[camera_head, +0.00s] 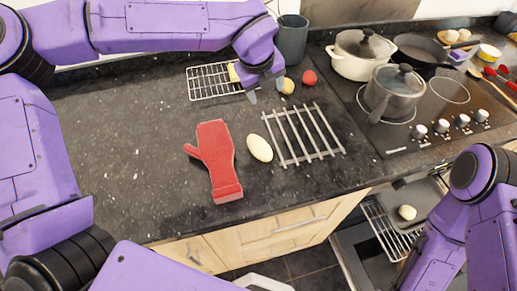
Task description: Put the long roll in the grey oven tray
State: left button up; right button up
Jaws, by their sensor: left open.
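The long roll (260,148) is a pale, smooth oval lying on the dark counter, between the red oven mitt and a metal rack. The grey oven tray (428,194) is at the lower right in the open oven; a small round roll (407,212) shows there, and my right arm covers part of that area. My left gripper (266,93) is open, fingers pointing down, above the counter beside the back wire rack. It is apart from the long roll, which lies nearer the front. My right arm shows at the lower right, but its gripper is out of sight.
A red oven mitt (214,162) and a slatted rack (303,134) flank the long roll. A wire rack (208,82), a red fruit (309,77) and a yellowish item (288,86) lie behind. Pots (360,55) stand on the hob. The left counter is clear.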

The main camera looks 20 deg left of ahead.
pick_arm(q)
jog(key=s+n+g, duration=0.1)
jog(key=s, duration=0.1)
jog(key=s+f+n+g, duration=0.1)
jog(key=s+g, duration=0.1)
jog(key=s, duration=0.1)
jog(key=s+g, duration=0.2)
jog(key=shift+s+d+f+n+h, duration=0.2)
jog(key=shift+n+h, duration=0.1)
jog(key=shift+n, duration=0.1)
send_over(259, 142)
jog(key=f, duration=0.4)
jog(key=shift+s+a+f+p, duration=0.15)
jog(key=shift+s+p, duration=0.1)
jog(key=shift+p, duration=0.15)
notch_tip(259, 142, down, 5)
jog(key=shift+w+r+p, duration=0.1)
jog(key=shift+w+p, duration=0.05)
jog(key=shift+p, duration=0.9)
jog(key=shift+f, duration=0.45)
jog(key=c, duration=0.9)
notch_tip(259, 142, up, 18)
jog(key=b, duration=0.2)
jog(key=shift+b, duration=0.4)
